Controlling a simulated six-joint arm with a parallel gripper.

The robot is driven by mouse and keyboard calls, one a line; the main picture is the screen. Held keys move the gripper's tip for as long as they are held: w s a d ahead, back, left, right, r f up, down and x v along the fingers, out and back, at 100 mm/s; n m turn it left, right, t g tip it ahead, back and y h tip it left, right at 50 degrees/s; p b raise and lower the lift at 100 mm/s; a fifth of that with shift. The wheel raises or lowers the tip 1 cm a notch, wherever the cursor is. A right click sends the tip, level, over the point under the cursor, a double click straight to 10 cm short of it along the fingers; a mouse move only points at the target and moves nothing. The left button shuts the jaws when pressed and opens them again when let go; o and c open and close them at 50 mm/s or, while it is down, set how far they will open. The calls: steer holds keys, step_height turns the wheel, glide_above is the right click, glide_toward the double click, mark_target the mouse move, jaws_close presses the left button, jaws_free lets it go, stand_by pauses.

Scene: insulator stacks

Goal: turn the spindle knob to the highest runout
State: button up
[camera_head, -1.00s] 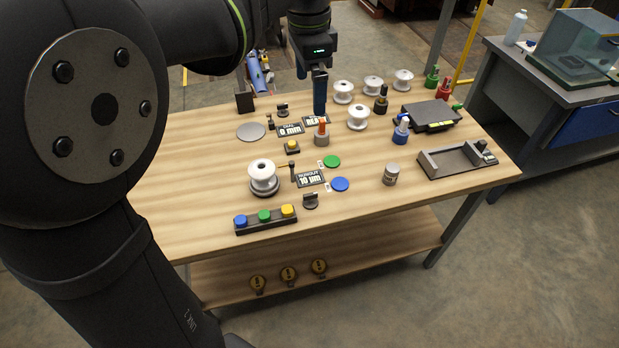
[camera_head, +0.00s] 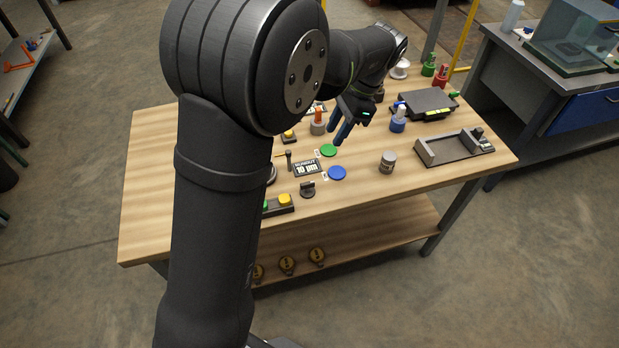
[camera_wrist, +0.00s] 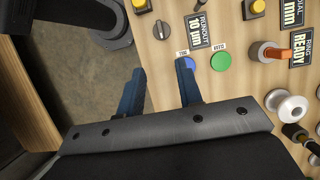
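A small black knob (camera_head: 308,189) stands on the table by the runout display (camera_head: 307,168), which reads 10 µm. The wrist view shows the knob (camera_wrist: 161,29) beyond my fingertips, and the display (camera_wrist: 198,32) to its right. Which knob is the spindle's is not labelled in these frames. My gripper (camera_head: 339,138) is open and empty, above the table near the green and blue discs. The wrist view shows its two blue fingers (camera_wrist: 162,70) well apart, with the knob ahead of the gap and not touched. The spindle with its white insulator is mostly hidden behind my arm.
The blue disc (camera_head: 337,173) and green disc (camera_head: 328,150) lie beside the display. A button strip (camera_head: 284,203) is at the front edge.

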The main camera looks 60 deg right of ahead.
mark_target(307, 183)
steer(key=x, duration=1.7)
steer(key=shift+f, duration=0.3)
jaws_close()
